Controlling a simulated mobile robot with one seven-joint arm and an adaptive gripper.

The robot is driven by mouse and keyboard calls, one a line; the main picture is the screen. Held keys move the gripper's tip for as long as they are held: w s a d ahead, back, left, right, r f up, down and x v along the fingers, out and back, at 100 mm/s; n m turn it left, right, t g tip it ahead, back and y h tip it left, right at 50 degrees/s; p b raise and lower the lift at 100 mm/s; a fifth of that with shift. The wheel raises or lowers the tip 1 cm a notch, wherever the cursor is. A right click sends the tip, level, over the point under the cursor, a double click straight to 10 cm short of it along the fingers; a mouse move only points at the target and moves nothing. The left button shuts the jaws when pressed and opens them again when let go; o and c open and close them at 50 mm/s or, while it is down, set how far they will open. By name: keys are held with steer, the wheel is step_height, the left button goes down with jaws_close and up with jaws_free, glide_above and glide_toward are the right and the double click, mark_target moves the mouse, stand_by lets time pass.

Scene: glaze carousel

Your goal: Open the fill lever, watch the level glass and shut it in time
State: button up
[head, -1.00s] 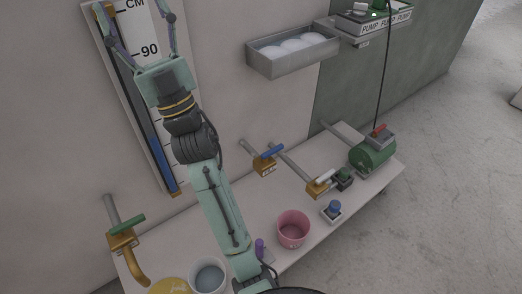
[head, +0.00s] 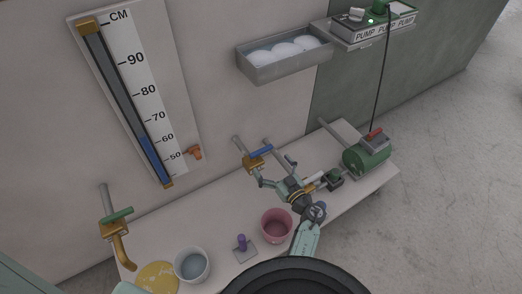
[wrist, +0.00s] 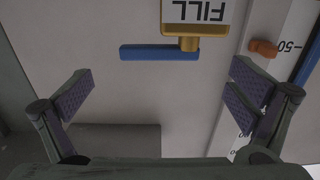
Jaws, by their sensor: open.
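The fill lever is a blue bar (head: 261,151) on a brass valve (head: 252,163) at mid-picture. In the wrist view the blue bar (wrist: 160,52) lies crosswise beside the brass block with its FILL label (wrist: 196,11), seen upside down. My gripper (head: 277,173) is open and empty, just in front of the valve. In the wrist view its fingers (wrist: 160,88) stand wide apart, with the bar beyond them and not touched. The level glass (head: 112,87) hangs on the wall at left. Its blue column (head: 152,155) tops out near the 60 mark.
An orange pointer (head: 194,153) is on the wall near the 50 mark. A green lever (head: 118,214) is at far left. Pink (head: 277,226) and grey (head: 192,264) buckets and a purple-knobbed switch (head: 241,243) stand on the bench. A green pump (head: 366,158) is at right.

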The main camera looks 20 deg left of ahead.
mark_target(262, 153)
steer(key=x, duration=0.7)
steer(key=shift+w+a, duration=0.15)
steer(key=shift+c, duration=0.4)
steer(key=c, duration=1.6)
steer(key=shift+o, duration=0.2)
steer(key=shift+s+r+m+t+h+p, duration=0.3)
steer(key=shift+m+t+h+p, duration=0.3)
steer(key=shift+t+p, duration=0.3)
steer(key=shift+s+d+f+m+t+h, duration=0.1)
steer(key=shift+d+m+t+h, duration=0.05)
steer(key=shift+m+t+h, duration=0.3)
steer(key=shift+d+f+m+t+h, duration=0.15)
steer(key=shift+m+t+h, duration=0.1)
steer(key=shift+m+h, duration=0.25)
steer(key=shift+d+m+t+h, duration=0.15)
steer(key=shift+m+t+h, duration=0.35)
steer(key=shift+h, duration=0.25)
steer(key=o, duration=1.6)
steer(key=shift+o, duration=0.2)
